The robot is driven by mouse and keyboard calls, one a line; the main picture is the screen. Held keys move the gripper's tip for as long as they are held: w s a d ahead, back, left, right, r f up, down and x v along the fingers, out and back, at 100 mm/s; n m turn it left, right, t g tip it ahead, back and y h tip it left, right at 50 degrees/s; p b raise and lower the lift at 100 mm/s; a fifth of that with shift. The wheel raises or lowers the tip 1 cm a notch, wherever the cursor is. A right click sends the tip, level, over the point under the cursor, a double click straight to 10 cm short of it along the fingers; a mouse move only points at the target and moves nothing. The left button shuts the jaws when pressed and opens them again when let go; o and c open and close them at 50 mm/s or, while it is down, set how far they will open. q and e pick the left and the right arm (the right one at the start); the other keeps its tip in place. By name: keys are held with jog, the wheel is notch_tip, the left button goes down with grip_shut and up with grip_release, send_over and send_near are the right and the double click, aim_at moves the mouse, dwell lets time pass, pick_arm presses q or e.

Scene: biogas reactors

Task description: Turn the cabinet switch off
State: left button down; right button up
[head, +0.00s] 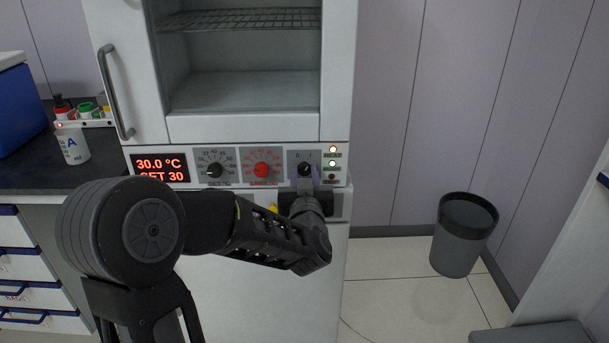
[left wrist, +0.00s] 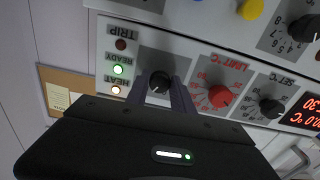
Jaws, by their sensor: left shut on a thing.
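The cabinet switch (head: 306,169) is a black rotary knob on a grey plate at the right of the cabinet's (head: 240,128) control strip. In the left wrist view the same switch (left wrist: 159,81) shows upside down, between the fingers. My left gripper (head: 305,178) reaches it from the front and is shut on it; its fingers also show in the left wrist view (left wrist: 161,92). The fingers partly hide the switch and its marks, so I cannot read its position. The HEAT lamp (left wrist: 116,90) and READY lamp (left wrist: 118,70) are lit; the TRIP lamp (left wrist: 121,44) is dark.
Left of the switch are a red limit dial (head: 262,170), a black set dial (head: 214,170) and a display (head: 160,168) reading 30.0 °C, SET 30. A white cup (head: 72,147) stands on the dark counter. A grey bin (head: 464,235) stands on the floor at right.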

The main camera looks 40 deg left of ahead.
pick_arm(q)
jog(key=shift+f+n+b, duration=0.2)
jog(key=shift+n+b, duration=1.1)
jog(key=shift+b, duration=0.2)
jog(key=n+b, duration=0.5)
jog(key=shift+n+b, duration=0.45)
jog(key=shift+n, duration=0.15)
jog(key=shift+r+n+b, duration=0.2)
jog(key=shift+n+b, duration=0.85)
jog(key=shift+n, duration=0.35)
jog(key=c, duration=1.1)
grip_release()
jog(key=shift+d, duration=0.1)
